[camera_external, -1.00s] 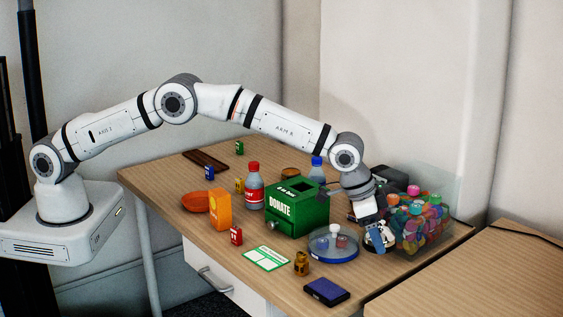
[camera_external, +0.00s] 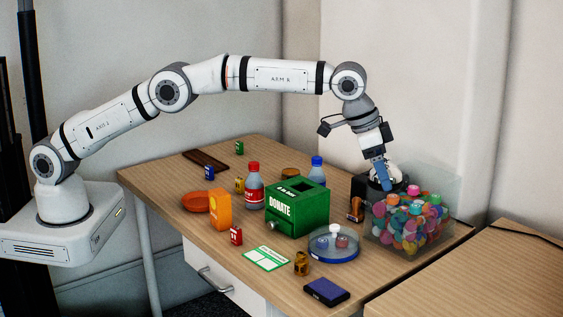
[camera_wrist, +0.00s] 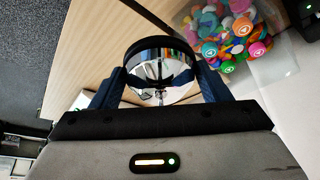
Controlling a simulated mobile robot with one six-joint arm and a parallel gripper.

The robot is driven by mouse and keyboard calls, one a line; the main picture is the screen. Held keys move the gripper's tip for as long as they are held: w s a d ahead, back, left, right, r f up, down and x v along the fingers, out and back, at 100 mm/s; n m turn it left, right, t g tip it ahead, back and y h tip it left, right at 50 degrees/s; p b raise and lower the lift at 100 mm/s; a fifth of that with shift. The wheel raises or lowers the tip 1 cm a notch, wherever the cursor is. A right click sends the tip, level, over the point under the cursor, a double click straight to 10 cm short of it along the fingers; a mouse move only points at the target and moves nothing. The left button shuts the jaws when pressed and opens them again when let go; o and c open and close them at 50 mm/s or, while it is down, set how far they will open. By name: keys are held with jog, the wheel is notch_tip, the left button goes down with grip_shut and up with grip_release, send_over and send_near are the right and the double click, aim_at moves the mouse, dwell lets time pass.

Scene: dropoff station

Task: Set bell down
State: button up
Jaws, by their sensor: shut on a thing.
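The bell (camera_wrist: 160,80) is a shiny silver dome with a black rim. In the wrist view it sits between my two dark fingers, and my gripper (camera_wrist: 160,88) is shut on it. In the external view my gripper (camera_external: 384,176) points down with a blue finger in front, holding the bell (camera_external: 397,172) in the air above the table. The bell is close to the clear bin's upper left edge and is partly hidden by the finger.
A clear bin (camera_external: 448,190) full of colourful caps stands at the table's right. A green donation box (camera_external: 290,215), a round clear dish (camera_external: 333,254) and bottles (camera_external: 254,190) stand to the left. A dark blue box (camera_external: 326,291) lies near the front edge. The front right tabletop (camera_external: 385,265) is bare.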

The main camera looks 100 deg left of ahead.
jog(key=s+a+n+b, duration=0.1)
jog(key=s+a+n, duration=0.15)
jog(key=a, duration=1.55)
jog(key=n+g+y+b, duration=0.1)
jog(key=n+y+b, duration=0.2)
jog(key=n+b, duration=0.3)
send_over(266, 166)
jog(key=s+d+p, duration=0.1)
jog(key=shift+n, duration=0.25)
notch_tip(266, 166, down, 17)
jog(key=shift+f, duration=2.15)
jog(key=shift+f, duration=0.1)
